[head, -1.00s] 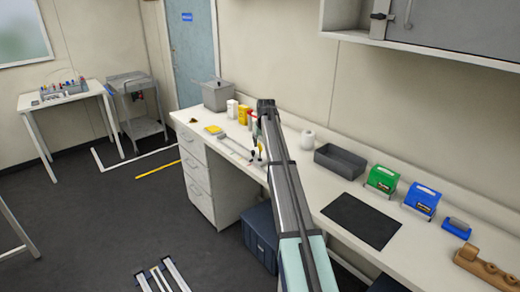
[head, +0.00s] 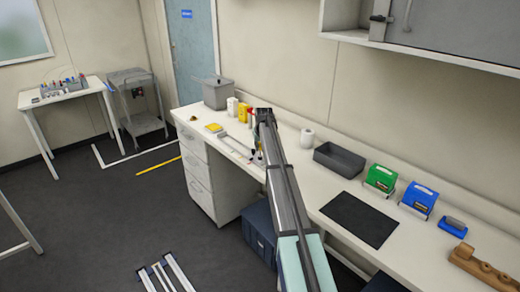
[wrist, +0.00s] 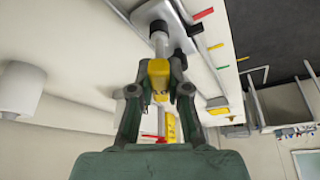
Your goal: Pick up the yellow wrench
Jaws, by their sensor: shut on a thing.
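My gripper (wrist: 160,88) is shut on a yellow piece in the wrist view, which looks like the yellow wrench (wrist: 158,70). A grey metal shaft (wrist: 160,43) runs on from the yellow piece, away from the gripper. The wrench's far end is hard to make out against a grey block and dark parts. In the head view, my gripper is small and low over the bench, beside the upper end of my arm, and its jaws are too small to read.
Yellow and red containers stand behind the gripper. Several coloured handles show near it in the wrist view.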

